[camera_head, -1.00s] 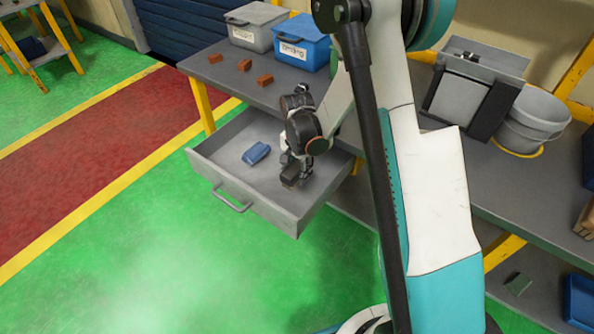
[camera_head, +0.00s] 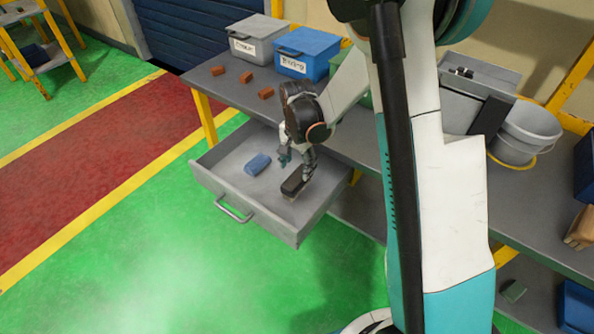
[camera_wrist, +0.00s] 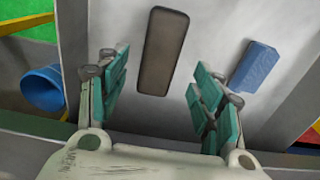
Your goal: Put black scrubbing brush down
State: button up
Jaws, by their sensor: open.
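The black scrubbing brush (camera_head: 294,184) lies in the open grey drawer (camera_head: 222,170), near its right side. In the wrist view the brush (camera_wrist: 163,50) shows as a dark oblong block ahead of and between my fingers. My gripper (camera_head: 297,166) is open above the drawer, and its teal finger pads (camera_wrist: 160,95) stand apart on either side of the brush's near end, not touching it. A blue brush or block (camera_head: 257,164) lies in the drawer to the left; in the wrist view it is on the right (camera_wrist: 257,66).
The drawer hangs out from a grey workbench (camera_head: 228,84). On the bench are several small orange-brown blocks (camera_head: 246,77), a grey bin (camera_head: 251,40), a blue bin (camera_head: 304,49) and a grey bucket (camera_head: 525,130). Green floor in front of the drawer is clear.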

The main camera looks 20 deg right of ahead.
aim_at(297, 177)
notch_tip(297, 177, up, 4)
jog(key=shift+f+p, duration=0.1)
jog(key=shift+p, duration=0.35)
jog(key=s+r+n+t, duration=0.2)
jog(key=s+r+n, duration=0.2)
jog(key=s+r, duration=0.45)
jog(key=s+r+n+t, duration=0.3)
jog(key=s+r, duration=0.3)
jog(key=r, duration=0.5)
jog(key=s+r+n+t, duration=0.1)
jog(key=s+n+t, duration=0.1)
jog(key=s, duration=0.6)
jog(key=shift+s+r+n, duration=0.25)
jog(key=shift+r+n, duration=0.05)
jog(key=shift+n, duration=0.6)
jog(key=shift+o, duration=0.6)
